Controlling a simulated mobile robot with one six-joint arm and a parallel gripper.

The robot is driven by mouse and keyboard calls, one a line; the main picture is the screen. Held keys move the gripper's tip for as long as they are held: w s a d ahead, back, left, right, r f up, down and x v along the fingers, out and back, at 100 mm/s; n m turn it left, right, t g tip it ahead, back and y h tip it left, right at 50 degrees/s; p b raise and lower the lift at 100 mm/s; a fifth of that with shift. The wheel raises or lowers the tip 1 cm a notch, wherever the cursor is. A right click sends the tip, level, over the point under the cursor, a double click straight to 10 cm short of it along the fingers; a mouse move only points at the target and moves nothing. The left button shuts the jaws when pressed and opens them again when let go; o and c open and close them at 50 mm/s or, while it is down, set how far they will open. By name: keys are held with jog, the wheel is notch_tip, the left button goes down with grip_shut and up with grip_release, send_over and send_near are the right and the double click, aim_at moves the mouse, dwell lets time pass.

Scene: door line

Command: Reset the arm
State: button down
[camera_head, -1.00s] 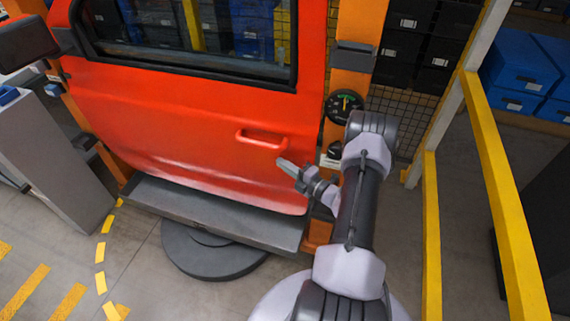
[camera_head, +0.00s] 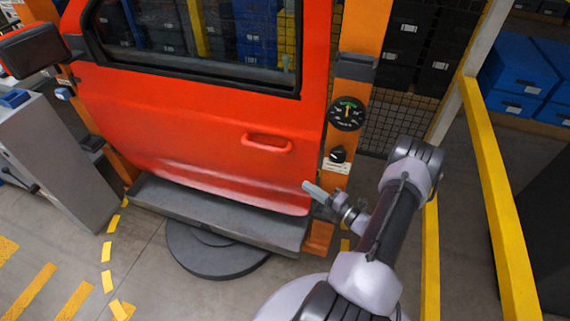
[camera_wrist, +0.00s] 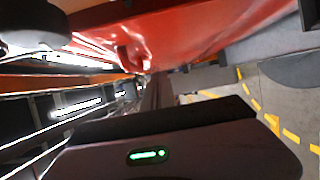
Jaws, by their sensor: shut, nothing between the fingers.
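My gripper (camera_head: 314,189) is shut and empty. In the head view it is in front of the lower right corner of the red door (camera_head: 190,125), below and right of the door's handle (camera_head: 267,143). My arm comes up from the bottom right and bends down to the left to the gripper. In the wrist view the red door (camera_wrist: 215,30) fills the top, and the fingertips cannot be made out clearly.
The door stands on a grey ledge (camera_head: 210,212) above a round dark base (camera_head: 215,255). An orange post (camera_head: 350,85) with a gauge (camera_head: 346,112) and a black knob (camera_head: 338,155) is right of the door. A yellow rail (camera_head: 497,190) is at the right; a grey cabinet (camera_head: 62,165) is at the left.

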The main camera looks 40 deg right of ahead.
jog(key=w+a+r+n+g+y, duration=0.3)
jog(key=a+r+n+g+y, duration=0.25)
jog(key=a+r+n, duration=0.65)
jog(key=w+a+r+n+g+y, duration=0.35)
jog(key=a+r+n+g, duration=0.35)
jog(key=a+r+n, duration=0.45)
jog(key=s+a+r+n+h, duration=0.4)
jog(key=s+a+n, duration=0.3)
jog(key=n, duration=0.5)
jog(key=s+a+r+n+h, duration=0.4)
jog(key=s+a+r+n, duration=0.2)
jog(key=s+n, duration=0.3)
jog(key=a+n, duration=0.1)
jog(key=n, duration=0.3)
jog(key=shift+s, duration=0.4)
